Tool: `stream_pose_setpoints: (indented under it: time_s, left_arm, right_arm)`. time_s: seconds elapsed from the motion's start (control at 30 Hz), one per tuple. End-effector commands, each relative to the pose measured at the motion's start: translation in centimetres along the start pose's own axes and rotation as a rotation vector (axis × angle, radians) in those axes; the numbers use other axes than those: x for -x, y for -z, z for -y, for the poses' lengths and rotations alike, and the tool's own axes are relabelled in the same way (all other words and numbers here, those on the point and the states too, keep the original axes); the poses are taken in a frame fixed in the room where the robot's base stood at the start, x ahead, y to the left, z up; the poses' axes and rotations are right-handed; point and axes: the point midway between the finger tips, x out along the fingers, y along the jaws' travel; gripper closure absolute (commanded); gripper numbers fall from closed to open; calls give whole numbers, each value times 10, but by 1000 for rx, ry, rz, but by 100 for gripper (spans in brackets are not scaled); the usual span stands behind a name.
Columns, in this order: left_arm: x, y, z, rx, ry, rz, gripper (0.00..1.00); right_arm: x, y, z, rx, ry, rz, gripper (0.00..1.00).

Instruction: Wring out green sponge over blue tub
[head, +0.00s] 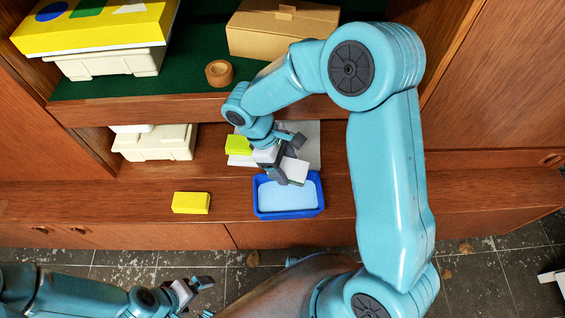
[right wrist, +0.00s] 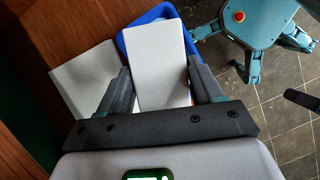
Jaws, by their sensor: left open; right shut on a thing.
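The green sponge (head: 238,145), yellow-green, lies on a grey board (head: 312,140) on the lower shelf, left of my right gripper. The blue tub (head: 262,213), holding something flat and light blue, stands in front of the board; its blue rim shows in the right wrist view (right wrist: 130,38). My right gripper (head: 288,160) is shut on a white block (head: 295,170), held above the tub's back edge. The block (right wrist: 160,65) fills the space between the fingers in the right wrist view. My left gripper (head: 202,296) is open and empty, low in front of the cabinet.
A yellow block (head: 191,203) lies on the ledge left of the tub. White containers (head: 155,142) stand further left. The upper shelf holds a cardboard box (head: 280,30), a brown ring (head: 219,73) and a yellow box (head: 95,28). The ledge right of the tub is clear.

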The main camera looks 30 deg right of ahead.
Motion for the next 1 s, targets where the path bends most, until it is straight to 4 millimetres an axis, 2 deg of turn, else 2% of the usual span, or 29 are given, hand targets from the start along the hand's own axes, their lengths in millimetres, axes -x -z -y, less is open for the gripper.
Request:
stream_pose_setpoints:
  time_s: [0.17, 0.6, 1.0]
  left_arm:
    - [-11, 0, 4, 0, 0, 0, 0]
    - [-49, 1, 18, 0, 0, 0, 0]
    - [-52, 1, 19, 0, 0, 0, 0]
  right_arm:
    - [-12, 5, 0, 1, 2, 0, 54]
    - [-59, 24, 1, 3, 1, 1, 54]
    - [-63, 25, 1, 4, 0, 0, 54]
